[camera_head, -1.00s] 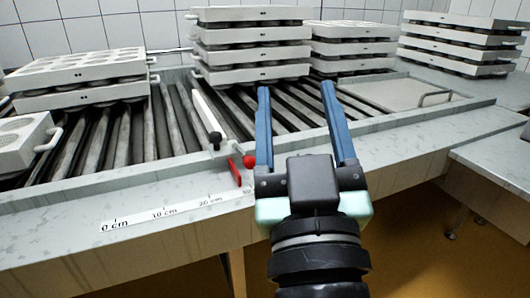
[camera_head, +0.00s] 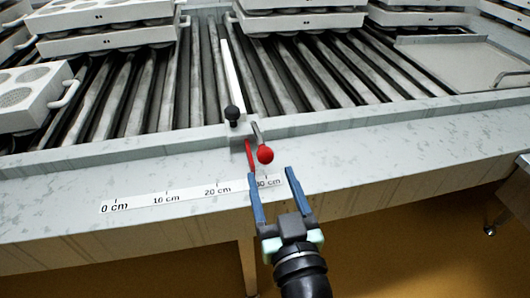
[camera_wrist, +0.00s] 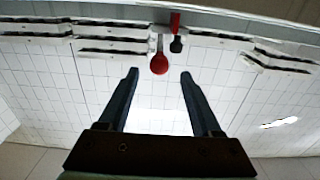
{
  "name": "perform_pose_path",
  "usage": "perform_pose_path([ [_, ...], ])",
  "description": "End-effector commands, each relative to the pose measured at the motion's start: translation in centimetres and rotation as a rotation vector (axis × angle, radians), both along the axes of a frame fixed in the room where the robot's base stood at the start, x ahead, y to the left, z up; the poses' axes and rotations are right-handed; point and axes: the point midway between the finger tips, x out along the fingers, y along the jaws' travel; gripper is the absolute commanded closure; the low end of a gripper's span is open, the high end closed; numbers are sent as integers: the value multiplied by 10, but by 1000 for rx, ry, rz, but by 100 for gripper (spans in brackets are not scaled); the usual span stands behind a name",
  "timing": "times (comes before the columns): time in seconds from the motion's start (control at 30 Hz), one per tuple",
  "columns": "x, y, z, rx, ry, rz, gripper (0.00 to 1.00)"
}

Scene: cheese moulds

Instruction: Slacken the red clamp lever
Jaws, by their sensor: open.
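The red clamp lever is a short grey arm with a round red knob (camera_head: 265,155), standing at the front rail of the roller table. A flat red piece (camera_head: 250,156) sits just left of it. My gripper (camera_head: 268,172) is open and empty, its two blue fingers pointing at the knob from the near side. In the head view the fingertips lie just short of the knob, at the front ledge. In the wrist view the red knob (camera_wrist: 159,64) shows beyond the fingertips, roughly between them. Nothing touches the knob that I can see.
A black knob (camera_head: 232,113) on a white bar stands behind the lever. A centimetre scale (camera_head: 190,193) lies along the front ledge. White mould stacks (camera_head: 300,18) stand on the rollers behind. The ledge right of the lever is clear.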

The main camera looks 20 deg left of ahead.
Motion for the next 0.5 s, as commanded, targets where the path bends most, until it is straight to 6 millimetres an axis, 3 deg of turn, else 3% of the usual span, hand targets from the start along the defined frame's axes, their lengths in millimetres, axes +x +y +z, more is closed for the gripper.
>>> perform_pose_path([
  [0.2, 34, 24, 1, -1, -2, 2, 34],
  [0.5, 53, 36, 0, -1, -1, -1, 34],
])
